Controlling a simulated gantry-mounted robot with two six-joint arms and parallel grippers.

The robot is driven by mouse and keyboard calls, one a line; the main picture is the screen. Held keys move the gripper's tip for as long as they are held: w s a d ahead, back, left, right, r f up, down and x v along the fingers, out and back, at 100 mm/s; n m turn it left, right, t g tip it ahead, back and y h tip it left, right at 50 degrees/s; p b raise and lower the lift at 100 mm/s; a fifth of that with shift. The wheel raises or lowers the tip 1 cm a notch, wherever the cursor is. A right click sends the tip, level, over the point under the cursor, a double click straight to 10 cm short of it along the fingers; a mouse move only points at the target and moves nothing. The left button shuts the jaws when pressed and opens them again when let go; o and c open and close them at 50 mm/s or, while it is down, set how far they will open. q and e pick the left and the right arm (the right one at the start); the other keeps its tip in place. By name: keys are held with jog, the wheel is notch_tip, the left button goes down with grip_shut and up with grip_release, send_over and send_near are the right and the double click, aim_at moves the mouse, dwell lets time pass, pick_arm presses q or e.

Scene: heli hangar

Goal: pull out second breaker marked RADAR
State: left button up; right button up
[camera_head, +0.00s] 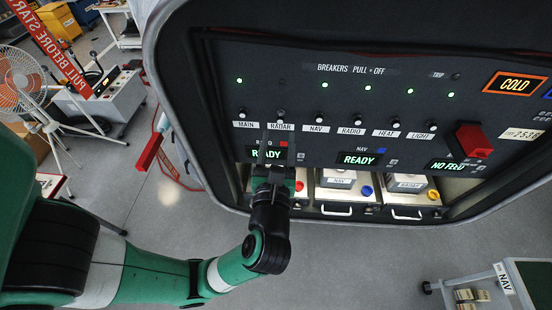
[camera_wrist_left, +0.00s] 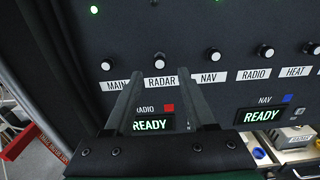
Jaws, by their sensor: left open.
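The RADAR breaker is a small pale knob (camera_head: 281,113), second from left in the row on the dark panel, and it also shows in the left wrist view (camera_wrist_left: 159,61). The white RADAR label (camera_head: 281,126) is just below it. The lamp above it (camera_head: 282,82) is dark. My left gripper (camera_head: 278,143) is open and empty in front of the panel. In the left wrist view its fingertips (camera_wrist_left: 159,82) straddle the RADAR label, just below the knob. The knob is not between the fingers. My right gripper is not in view.
The MAIN knob (camera_head: 241,111) and NAV knob (camera_head: 318,118) flank it closely, with lit green lamps above. READY displays (camera_head: 357,159) and labelled boxes (camera_head: 338,180) sit below. A red guarded switch (camera_head: 472,140) is at right. A fan (camera_head: 20,85) and trolley stand at left.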

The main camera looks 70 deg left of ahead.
pick_arm(q)
jog(key=b+v, duration=0.1)
jog(key=v, duration=0.5)
jog(key=shift+s+d, duration=0.25)
jog(key=shift+d, duration=0.1)
